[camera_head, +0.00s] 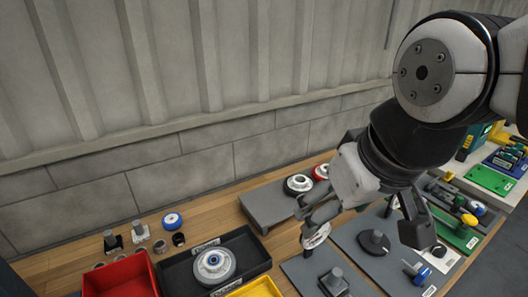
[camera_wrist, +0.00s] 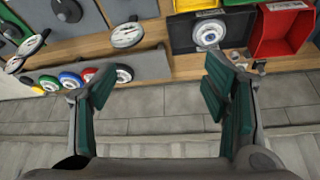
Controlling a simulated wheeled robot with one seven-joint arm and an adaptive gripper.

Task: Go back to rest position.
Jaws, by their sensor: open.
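My gripper (camera_head: 364,214) is open, raised over the back of the wooden workbench near the grey raised shelf. In the wrist view my gripper (camera_wrist: 158,85) shows two green-padded fingers spread wide, with nothing between them but the wall and bench edge. In the head view my gripper and arm hide part of the bench and the shelf's right side.
A grey shelf (camera_head: 270,208) carries wheels, including a red one (camera_head: 321,172). A black tray (camera_head: 171,269) holds a wheel (camera_head: 214,266), beside a red bin (camera_head: 119,277) and a yellow bin (camera_head: 256,290). Grey boards (camera_head: 346,240) with parts lie below my gripper. A wall (camera_head: 200,160) stands behind.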

